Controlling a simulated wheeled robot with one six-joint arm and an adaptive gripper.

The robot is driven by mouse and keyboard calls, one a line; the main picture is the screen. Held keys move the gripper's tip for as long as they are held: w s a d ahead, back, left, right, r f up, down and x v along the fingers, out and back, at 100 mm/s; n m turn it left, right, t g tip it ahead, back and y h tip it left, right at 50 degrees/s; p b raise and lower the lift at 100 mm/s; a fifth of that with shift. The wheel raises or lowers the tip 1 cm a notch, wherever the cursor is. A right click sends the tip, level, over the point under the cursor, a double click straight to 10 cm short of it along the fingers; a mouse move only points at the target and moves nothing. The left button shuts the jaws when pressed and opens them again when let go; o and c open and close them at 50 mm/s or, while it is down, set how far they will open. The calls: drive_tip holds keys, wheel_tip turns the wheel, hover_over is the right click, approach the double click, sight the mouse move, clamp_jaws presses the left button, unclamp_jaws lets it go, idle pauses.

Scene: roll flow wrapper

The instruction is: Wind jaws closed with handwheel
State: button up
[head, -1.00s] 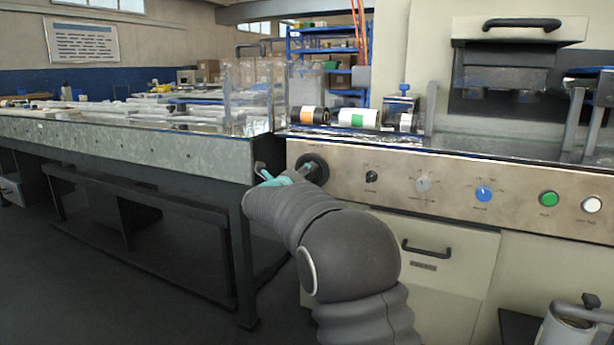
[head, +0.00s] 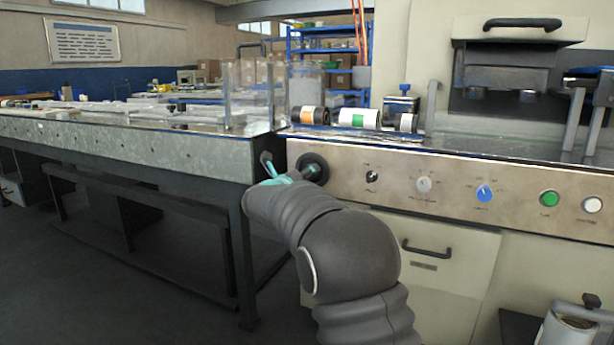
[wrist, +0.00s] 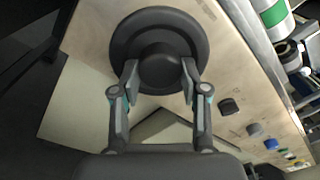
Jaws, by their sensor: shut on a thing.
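The black round handwheel (head: 313,167) is on the left end of the machine's steel front panel. It shows large in the wrist view (wrist: 159,31), with a raised round hub in its middle. My gripper (head: 277,172) is at the handwheel's left front in the head view. In the wrist view my gripper (wrist: 160,78) has a finger on each side of the hub, shut on it. The fingers and arm hide part of the wheel in the head view. No jaws of the machine can be told for sure.
The steel panel (head: 400,178) carries several knobs, a green button (head: 549,198) and a white button (head: 592,204). A drawer handle (head: 426,256) sits below. Rolls (head: 358,118) lie on the ledge above. The long bench (head: 120,142) stands close at left.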

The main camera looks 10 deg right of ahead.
drive_tip(key=o, duration=1.1)
drive_tip(key=shift+o, duration=0.2)
drive_tip(key=v, duration=1.2)
drive_tip(key=shift+w+a, duration=0.1)
drive_tip(key=shift+a, duration=0.05)
